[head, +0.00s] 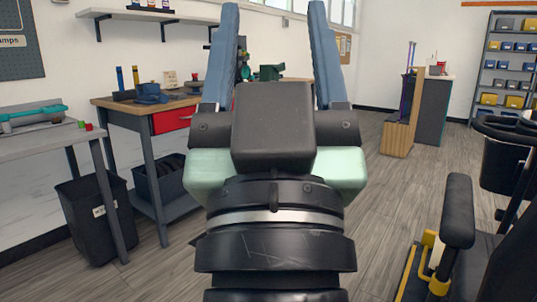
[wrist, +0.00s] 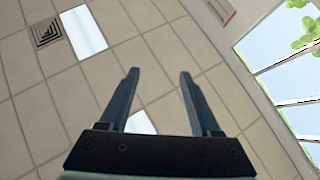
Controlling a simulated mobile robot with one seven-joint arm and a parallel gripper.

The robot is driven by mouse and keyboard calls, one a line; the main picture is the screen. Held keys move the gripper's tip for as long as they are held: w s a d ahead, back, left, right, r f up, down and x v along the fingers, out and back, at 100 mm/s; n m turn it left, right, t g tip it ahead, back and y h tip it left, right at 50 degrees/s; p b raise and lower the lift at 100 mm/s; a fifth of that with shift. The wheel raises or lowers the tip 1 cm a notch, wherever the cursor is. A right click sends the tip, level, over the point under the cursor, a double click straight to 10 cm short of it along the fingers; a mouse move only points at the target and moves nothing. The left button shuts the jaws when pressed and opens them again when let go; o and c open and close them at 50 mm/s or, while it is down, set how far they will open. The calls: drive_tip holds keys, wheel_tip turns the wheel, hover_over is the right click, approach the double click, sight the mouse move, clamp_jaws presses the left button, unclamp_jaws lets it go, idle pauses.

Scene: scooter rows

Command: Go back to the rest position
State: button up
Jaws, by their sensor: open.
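My gripper (head: 273,55) stands upright in the middle of the head view, close to the camera. Its two blue-grey fingers point up and are spread apart with nothing between them. In the wrist view my gripper (wrist: 158,80) is also open and empty, with only the tiled ceiling (wrist: 60,110) behind it. My gripper and arm hide part of the bench and the floor straight ahead.
A workbench (head: 150,102) with a red drawer (head: 172,121) stands at left, beside a grey table (head: 40,145) and a black bin (head: 95,225). A scooter (head: 458,212) is close at right. Storage shelves (head: 507,62) stand at the back right. Floor (head: 375,190) is clear between.

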wheel_tip(320, 180, up, 40)
drive_tip(key=s+p, duration=0.2)
drive_tip(key=p, duration=3.5)
drive_tip(key=shift+a+f+t+p, duration=0.2)
drive_tip(key=shift+t+p, duration=0.1)
drive_tip(key=shift+t, duration=0.1)
